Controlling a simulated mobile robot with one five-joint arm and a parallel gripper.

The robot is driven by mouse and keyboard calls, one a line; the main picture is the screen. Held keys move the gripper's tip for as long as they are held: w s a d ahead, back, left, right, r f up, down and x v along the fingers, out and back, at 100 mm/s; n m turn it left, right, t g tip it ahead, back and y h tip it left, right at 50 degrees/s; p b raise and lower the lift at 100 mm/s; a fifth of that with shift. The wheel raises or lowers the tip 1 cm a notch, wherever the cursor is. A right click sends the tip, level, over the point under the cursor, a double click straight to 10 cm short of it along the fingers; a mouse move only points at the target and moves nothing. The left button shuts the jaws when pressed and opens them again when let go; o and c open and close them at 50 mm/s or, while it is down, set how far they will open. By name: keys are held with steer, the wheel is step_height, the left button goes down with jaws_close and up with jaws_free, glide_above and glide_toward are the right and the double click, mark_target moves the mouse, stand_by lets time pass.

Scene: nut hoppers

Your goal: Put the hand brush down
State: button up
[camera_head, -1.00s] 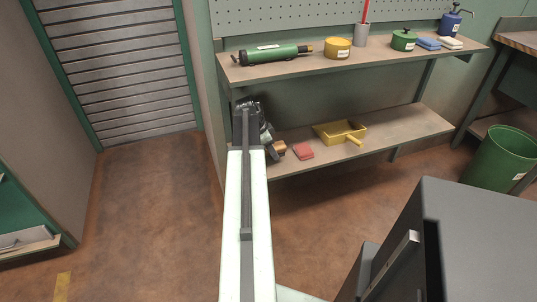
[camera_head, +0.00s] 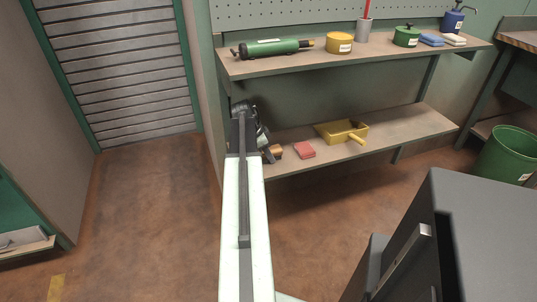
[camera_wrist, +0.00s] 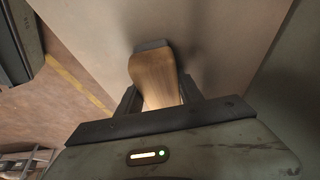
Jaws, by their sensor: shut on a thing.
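My gripper (camera_head: 264,142) is shut on the hand brush, at the left end of the lower shelf (camera_head: 390,143) in the head view. The brush's brown wooden part (camera_head: 275,152) shows just beside the jaws. In the wrist view the wooden part (camera_wrist: 153,76) stands between the two dark fingers of my gripper (camera_wrist: 159,97), with a dark end beyond it. The bristles are not clearly seen. I cannot tell whether the brush touches the shelf.
A red block (camera_head: 305,150) and a yellow dustpan (camera_head: 342,132) lie on the lower shelf, right of the brush. The upper shelf (camera_head: 285,64) above holds a green tool (camera_head: 270,48) and a yellow tin (camera_head: 339,42). The lower shelf is bare right of the dustpan.

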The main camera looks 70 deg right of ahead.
steer(key=o, duration=1.2)
steer(key=shift+a, duration=0.1)
steer(key=shift+r, duration=0.15)
steer(key=shift+p+v, duration=1.1)
steer(key=shift+p, duration=0.15)
steer(key=w+a, duration=0.2)
steer(key=w, duration=0.1)
steer(key=w+a, duration=0.2)
steer(key=w, duration=0.1)
steer(key=w+a, duration=0.3)
steer(key=shift+a+f, duration=0.1)
steer(key=shift+f, duration=0.15)
